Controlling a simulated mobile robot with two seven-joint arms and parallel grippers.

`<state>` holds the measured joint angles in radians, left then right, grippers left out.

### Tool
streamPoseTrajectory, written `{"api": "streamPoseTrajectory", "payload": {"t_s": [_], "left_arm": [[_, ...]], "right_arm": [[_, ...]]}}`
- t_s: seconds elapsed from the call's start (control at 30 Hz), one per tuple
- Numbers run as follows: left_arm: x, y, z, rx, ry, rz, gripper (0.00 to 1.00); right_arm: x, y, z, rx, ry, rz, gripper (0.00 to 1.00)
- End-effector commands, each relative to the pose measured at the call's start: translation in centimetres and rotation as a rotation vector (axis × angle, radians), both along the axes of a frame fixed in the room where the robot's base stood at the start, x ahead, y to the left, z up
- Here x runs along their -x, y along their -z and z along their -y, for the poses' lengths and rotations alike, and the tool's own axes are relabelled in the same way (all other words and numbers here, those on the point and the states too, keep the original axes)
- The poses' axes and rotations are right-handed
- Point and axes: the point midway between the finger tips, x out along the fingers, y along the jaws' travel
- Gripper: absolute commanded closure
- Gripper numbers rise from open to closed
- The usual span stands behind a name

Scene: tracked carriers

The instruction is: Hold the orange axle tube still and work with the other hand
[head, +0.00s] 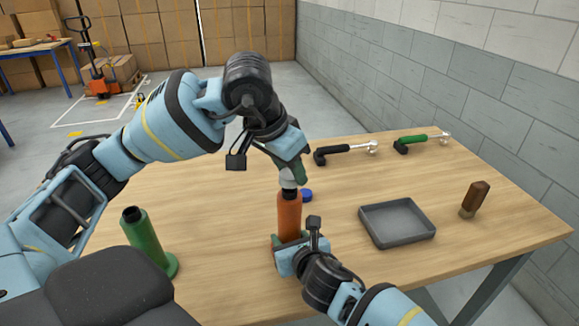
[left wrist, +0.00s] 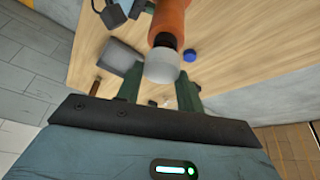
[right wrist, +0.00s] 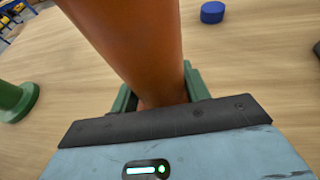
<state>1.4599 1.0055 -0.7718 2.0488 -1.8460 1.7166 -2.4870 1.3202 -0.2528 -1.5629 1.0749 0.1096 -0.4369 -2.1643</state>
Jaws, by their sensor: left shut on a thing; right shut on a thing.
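The orange axle tube (head: 289,215) stands upright on the wooden table, with a pale grey-white end piece (head: 288,178) at its top. My right gripper (head: 290,243) is shut around the tube's lower part; the right wrist view shows the orange tube (right wrist: 130,45) between its green fingers. My left gripper (head: 289,165) points down over the tube's top and is shut on the pale end piece, which also shows between the fingers in the left wrist view (left wrist: 161,68). Whether the end piece is joined to the tube I cannot tell.
A blue cap (head: 307,195) lies just behind the tube. A green flanged post (head: 146,237) stands at left. A grey tray (head: 372,227) and a brown-handled tool (head: 474,200) are at right.

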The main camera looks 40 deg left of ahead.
Motion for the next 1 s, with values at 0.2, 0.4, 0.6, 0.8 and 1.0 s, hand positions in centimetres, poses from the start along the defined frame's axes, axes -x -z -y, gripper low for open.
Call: {"api": "streamPoseTrajectory", "payload": {"t_s": [0.2,0.4,0.6,0.8,1.0], "left_arm": [[0.0,0.0,0.0,0.000,0.000,0.000,0.84],[0.0,0.3,0.0,0.000,0.000,0.000,0.84],[0.0,0.8,0.0,0.000,0.000,0.000,0.84],[0.0,1.2,0.0,0.000,0.000,-0.001,0.84],[0.0,1.6,0.0,0.000,0.000,0.000,0.84]], "right_arm": [[0.0,0.1,0.0,0.001,0.000,-0.001,0.81],[0.0,0.1,0.0,0.001,0.000,-0.001,0.81],[0.0,0.1,0.0,0.001,0.000,-0.001,0.81],[0.0,0.1,0.0,0.001,0.000,-0.001,0.81],[0.0,0.1,0.0,0.001,0.000,-0.001,0.81]]}}
